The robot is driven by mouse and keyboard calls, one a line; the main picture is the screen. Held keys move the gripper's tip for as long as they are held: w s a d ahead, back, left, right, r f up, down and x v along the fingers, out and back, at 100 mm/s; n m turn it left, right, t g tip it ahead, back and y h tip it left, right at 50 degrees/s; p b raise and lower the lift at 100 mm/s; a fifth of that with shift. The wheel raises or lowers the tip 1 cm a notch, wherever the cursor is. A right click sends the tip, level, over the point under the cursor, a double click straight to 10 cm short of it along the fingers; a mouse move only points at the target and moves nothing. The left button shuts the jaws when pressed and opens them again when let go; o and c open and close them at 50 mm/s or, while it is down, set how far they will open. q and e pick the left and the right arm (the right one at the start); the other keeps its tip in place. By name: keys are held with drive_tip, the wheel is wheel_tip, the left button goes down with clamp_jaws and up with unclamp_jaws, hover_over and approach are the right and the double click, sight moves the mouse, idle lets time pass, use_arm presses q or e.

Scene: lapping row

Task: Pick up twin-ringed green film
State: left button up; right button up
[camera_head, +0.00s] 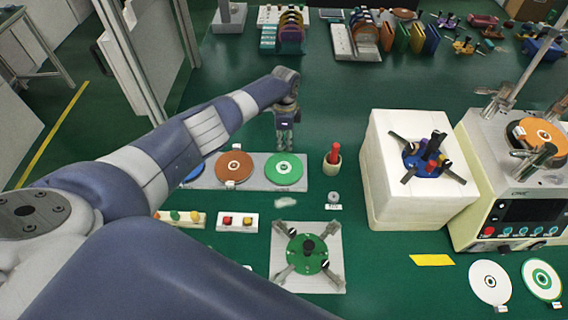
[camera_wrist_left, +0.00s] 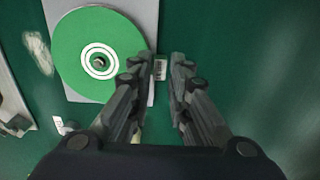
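The green film disc (camera_head: 284,171) lies flat on the right end of a grey tray (camera_head: 258,160), with pale rings at its centre. The left wrist view shows two white rings around the hub of this disc (camera_wrist_left: 98,58). My left gripper (camera_head: 286,147) points down above the far edge of the disc in the head view. My right gripper is in neither view.
An orange-brown disc (camera_head: 234,167) and a partly hidden blue disc (camera_head: 190,167) share the tray. A cup with a red item (camera_head: 333,160) stands to the right. A green disc fixture (camera_head: 308,252) sits nearer, and a white block (camera_head: 415,180) further right.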

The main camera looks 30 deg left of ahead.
use_arm(q)
drive_tip(key=shift+f, duration=0.85)
clamp_jaws()
